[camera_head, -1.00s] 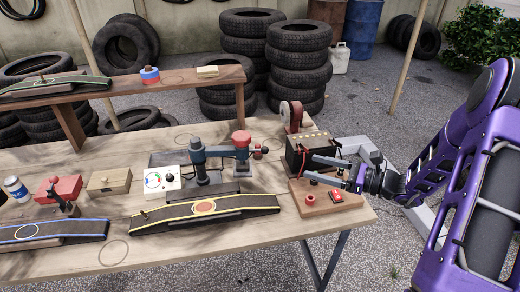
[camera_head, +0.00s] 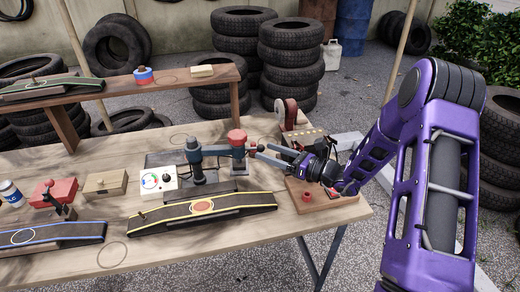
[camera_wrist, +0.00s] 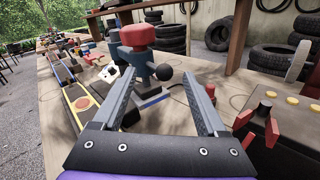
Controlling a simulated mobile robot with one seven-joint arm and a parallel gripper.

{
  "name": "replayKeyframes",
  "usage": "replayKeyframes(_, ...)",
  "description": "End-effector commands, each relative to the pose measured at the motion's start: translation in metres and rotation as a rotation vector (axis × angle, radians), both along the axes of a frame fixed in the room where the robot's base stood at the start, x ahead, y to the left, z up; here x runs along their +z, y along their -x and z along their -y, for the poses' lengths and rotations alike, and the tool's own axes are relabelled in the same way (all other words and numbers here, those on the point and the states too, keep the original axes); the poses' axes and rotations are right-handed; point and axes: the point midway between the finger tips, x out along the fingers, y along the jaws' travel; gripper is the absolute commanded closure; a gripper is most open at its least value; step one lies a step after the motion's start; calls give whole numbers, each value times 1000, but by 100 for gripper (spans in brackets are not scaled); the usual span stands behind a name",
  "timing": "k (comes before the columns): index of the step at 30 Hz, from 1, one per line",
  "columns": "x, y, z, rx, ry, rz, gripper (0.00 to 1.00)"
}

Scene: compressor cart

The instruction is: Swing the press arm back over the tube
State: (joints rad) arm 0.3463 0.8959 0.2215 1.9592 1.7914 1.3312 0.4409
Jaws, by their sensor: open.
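The press arm (camera_head: 222,149) is a grey-blue bar on a dark post (camera_head: 195,158), with a red head (camera_head: 237,137) at its right end. Contact cannot be told.
A white gauge box (camera_head: 157,183) stands left of the post. A raised shelf (camera_head: 175,85) runs behind. Front tabletop (camera_head: 260,228) is clear.

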Motion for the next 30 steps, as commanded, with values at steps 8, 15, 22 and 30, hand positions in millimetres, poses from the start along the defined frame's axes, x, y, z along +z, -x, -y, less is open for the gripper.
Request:
replayKeyframes(8, 0, -15, -29, 0, 0, 0, 25)
replayKeyframes(15, 0, -17, -32, -1, 1, -1, 25)
replayKeyframes(22, 0, -17, -32, -1, 0, 0, 49)
replayKeyframes(30, 0, -17, -31, -1, 0, 0, 97)
